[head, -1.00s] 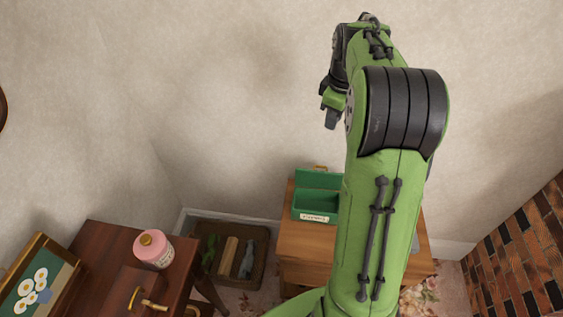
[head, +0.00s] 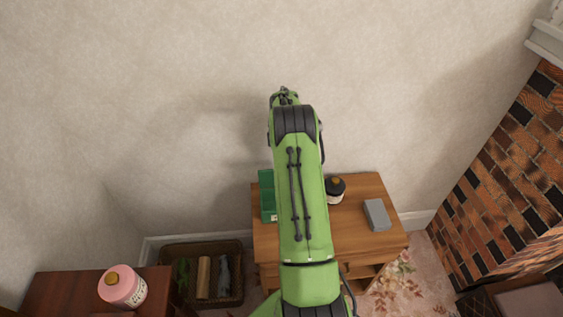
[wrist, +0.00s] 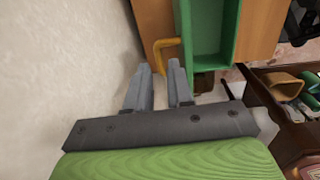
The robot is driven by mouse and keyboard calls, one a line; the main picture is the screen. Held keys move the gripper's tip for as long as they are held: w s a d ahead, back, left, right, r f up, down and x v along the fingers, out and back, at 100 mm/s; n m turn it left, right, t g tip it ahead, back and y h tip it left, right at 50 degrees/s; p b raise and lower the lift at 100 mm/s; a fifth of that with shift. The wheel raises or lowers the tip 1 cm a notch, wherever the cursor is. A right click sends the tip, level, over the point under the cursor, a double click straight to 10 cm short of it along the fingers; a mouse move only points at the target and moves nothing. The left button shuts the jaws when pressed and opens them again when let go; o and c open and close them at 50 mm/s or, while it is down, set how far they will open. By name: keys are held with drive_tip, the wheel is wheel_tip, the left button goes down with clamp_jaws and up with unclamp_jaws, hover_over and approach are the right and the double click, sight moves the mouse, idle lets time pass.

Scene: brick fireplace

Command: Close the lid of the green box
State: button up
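The green box (head: 268,214) stands on the wooden table, partly hidden behind my arm in the head view. Its lid (head: 265,181) stands raised at the wall side. In the wrist view the open green box (wrist: 212,38) shows at the top, with its hollow inside visible. A yellow handle (wrist: 160,42) sticks out from the lid side toward my fingers. My gripper (wrist: 159,66) is open and empty, its two grey fingers apart, close to the handle but not around it. In the head view the fingers are hidden by my arm.
On the wooden table (head: 358,242), a dark bottle (head: 335,194) and a grey block (head: 377,215) stand right of my arm. A basket (head: 238,265) lies on the floor at left. A pink jar (head: 122,290) stands on a dark cabinet. The wall is close behind the table.

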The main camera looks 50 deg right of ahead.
wheel_tip(320, 180, down, 2)
drive_tip(key=shift+f, duration=0.2)
clamp_jaws()
idle(1.4)
